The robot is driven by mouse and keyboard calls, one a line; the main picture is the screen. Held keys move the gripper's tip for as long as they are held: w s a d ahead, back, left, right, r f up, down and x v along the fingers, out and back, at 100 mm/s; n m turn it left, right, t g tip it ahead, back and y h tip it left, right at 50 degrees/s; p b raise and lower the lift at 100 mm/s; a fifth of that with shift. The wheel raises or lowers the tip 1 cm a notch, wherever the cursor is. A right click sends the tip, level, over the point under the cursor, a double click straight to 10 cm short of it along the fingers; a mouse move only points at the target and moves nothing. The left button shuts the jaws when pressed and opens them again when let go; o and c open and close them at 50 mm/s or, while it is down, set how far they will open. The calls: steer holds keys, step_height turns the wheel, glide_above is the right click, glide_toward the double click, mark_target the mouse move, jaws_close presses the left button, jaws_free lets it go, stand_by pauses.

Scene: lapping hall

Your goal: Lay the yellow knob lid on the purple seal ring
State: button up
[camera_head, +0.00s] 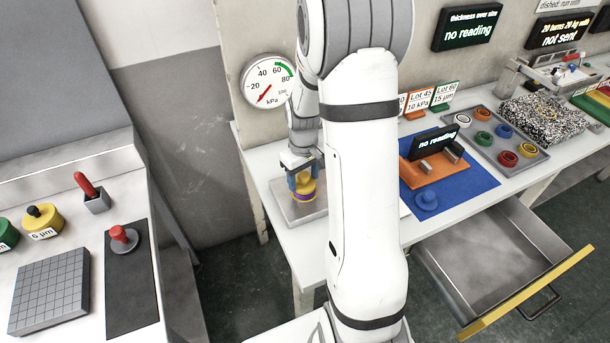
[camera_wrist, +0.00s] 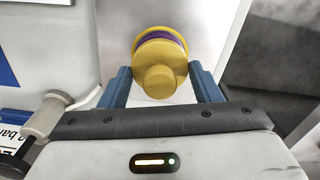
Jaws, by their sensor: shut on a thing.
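The yellow knob lid (camera_head: 306,182) is between the blue fingers of my gripper (camera_head: 303,180). In the wrist view the lid (camera_wrist: 178,64) shows its round knob toward the camera, with my gripper (camera_wrist: 160,78) shut on it. The purple seal ring (camera_head: 303,196) is directly below the lid, and in the wrist view the purple ring (camera_wrist: 158,37) shows as a thin band behind it. More yellow shows beyond the purple band. Whether the lid touches the ring, I cannot tell. The stack is over a grey metal plate (camera_head: 283,204) on the bench.
A pressure gauge (camera_head: 268,81) is on the wall behind. A blue mat (camera_head: 464,178) holds an orange stand (camera_head: 420,174) and a blue knobbed piece (camera_head: 426,200). An open drawer (camera_head: 490,255) juts out at the right. A tray (camera_head: 480,153) of coloured rings lies further right.

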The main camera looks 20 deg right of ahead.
mark_target(304, 174)
steer(key=shift+f, duration=0.2)
steer(key=o, duration=1.2)
steer(key=shift+c, duration=0.2)
steer(key=shift+r, duration=0.1)
step_height(304, 174, up, 12)
steer(key=s+a+r+m+t, duration=0.1)
steer(key=s+a+r, duration=0.2)
steer(key=s, duration=0.6)
steer(key=s+a+r+m+t, duration=0.1)
steer(key=s+a+r, duration=0.2)
steer(key=s+a, duration=0.3)
steer(key=s, duration=0.3)
steer(key=shift+a+r+m+t, duration=0.15)
steer(key=shift+m+t, duration=0.15)
steer(key=shift+t, duration=0.1)
